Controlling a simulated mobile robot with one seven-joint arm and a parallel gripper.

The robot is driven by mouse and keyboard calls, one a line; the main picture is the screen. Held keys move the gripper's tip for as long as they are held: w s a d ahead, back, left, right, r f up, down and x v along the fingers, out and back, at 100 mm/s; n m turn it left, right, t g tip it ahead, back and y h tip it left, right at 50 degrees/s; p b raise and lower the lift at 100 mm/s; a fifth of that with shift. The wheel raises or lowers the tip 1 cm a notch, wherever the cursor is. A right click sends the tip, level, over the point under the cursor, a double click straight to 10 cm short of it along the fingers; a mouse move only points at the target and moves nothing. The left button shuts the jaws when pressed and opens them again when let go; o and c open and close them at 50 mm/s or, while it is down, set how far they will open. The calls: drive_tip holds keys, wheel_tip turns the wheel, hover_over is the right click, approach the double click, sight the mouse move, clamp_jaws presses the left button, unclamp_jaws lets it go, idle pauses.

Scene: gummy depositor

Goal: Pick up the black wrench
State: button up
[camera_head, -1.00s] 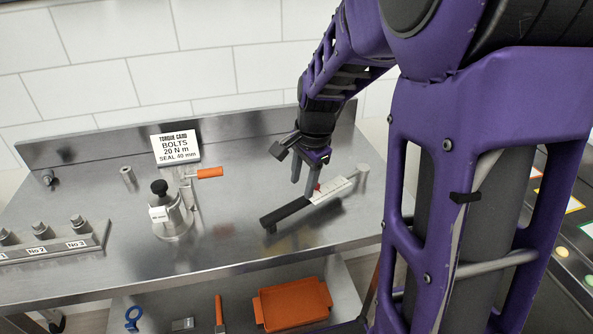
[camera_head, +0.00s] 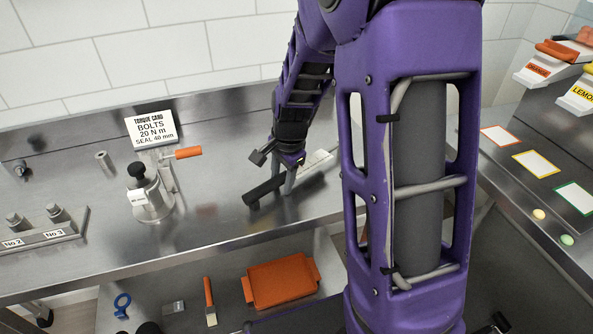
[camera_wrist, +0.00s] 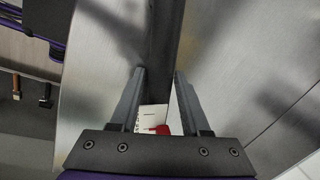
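The black wrench lies on the steel bench, its dark handle (camera_head: 264,191) pointing to the lower left and its pale scale part (camera_head: 317,162) to the upper right. My gripper (camera_head: 287,188) points down at the wrench, near where handle and scale meet. In the wrist view the dark handle (camera_wrist: 164,45) runs between the two open fingers (camera_wrist: 160,73), and the white scale with a red mark (camera_wrist: 160,129) shows nearer the palm. I cannot tell whether either finger touches the wrench.
A metal fixture with a black knob (camera_head: 148,195) and an orange-handled tool (camera_head: 188,152) stand left of the wrench. A torque card (camera_head: 150,128) stands behind. Numbered bolts (camera_head: 55,213) sit at far left. An orange tray (camera_head: 280,281) is on the lower shelf.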

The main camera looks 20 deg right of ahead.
clamp_jaws()
idle(1.2)
